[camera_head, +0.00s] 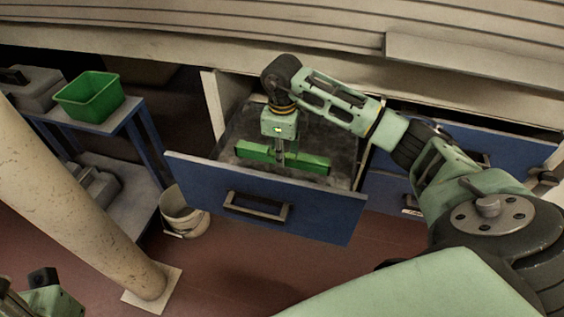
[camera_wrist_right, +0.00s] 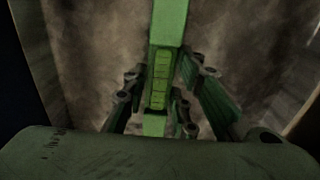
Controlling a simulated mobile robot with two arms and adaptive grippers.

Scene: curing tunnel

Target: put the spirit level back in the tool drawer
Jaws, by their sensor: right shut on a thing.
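The spirit level is a long green bar (camera_head: 306,163) inside the open blue tool drawer (camera_head: 320,212). My right gripper (camera_head: 280,158) reaches down into the drawer and is shut on the level near its middle. In the right wrist view the green level (camera_wrist_right: 168,30) runs between the fingers (camera_wrist_right: 160,95), with the drawer's mottled bottom (camera_wrist_right: 95,45) behind it. I cannot tell whether the level touches the drawer bottom. Of my left arm only a part shows at the lower left of the head view; its gripper is not in view.
Another blue drawer front (camera_head: 490,145) stands to the right. A blue-framed rack (camera_head: 130,112) at the left carries a green bin (camera_head: 90,96). A pale bucket (camera_head: 184,211) is on the floor beside the drawer. A thick pale post (camera_head: 75,195) stands at the left front.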

